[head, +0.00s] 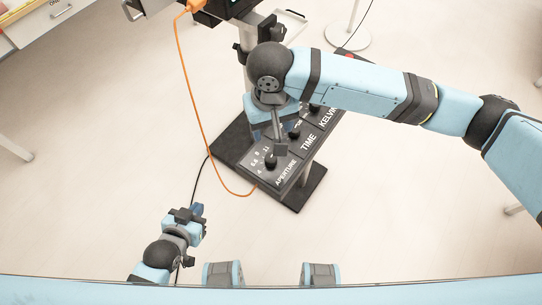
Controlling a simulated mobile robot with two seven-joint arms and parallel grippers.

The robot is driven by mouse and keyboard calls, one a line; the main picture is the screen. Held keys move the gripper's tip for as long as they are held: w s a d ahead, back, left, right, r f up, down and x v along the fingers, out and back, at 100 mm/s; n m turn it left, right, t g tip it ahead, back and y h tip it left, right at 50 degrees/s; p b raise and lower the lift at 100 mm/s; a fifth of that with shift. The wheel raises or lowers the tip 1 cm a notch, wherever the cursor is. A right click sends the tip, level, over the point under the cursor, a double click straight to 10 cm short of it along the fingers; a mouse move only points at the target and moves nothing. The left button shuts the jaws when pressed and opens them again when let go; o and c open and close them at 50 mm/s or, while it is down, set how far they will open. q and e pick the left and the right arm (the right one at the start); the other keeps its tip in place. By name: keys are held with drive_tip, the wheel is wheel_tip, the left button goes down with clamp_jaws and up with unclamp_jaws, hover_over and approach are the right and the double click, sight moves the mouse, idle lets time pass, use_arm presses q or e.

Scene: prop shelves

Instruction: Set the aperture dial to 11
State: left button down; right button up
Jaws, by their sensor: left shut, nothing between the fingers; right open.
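The aperture dial (271,162) is a small black knob at the near left end of a dark control panel (262,176). White markings, including what looks like 8 and 11, sit around its far left side, and the word APERTURE is printed beside it. I cannot tell which mark the knob points to. My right gripper (279,146) reaches over the panel, open, with its fingers just above and right of the aperture dial; contact cannot be made out. My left gripper (196,212) is shut and empty, low at the left, apart from the panel.
The TIME dial (294,133) and KELVIN dial (314,108) sit farther along the panel, partly behind my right arm. An orange cable (189,100) hangs down to the panel's left edge. A stand (247,65) rises behind. Open floor lies left and right.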

sight(271, 157)
wheel_tip(271, 157, down, 13)
drive_tip(key=shift+f, duration=0.15)
idle(0.4)
drive_tip(key=c, duration=0.9)
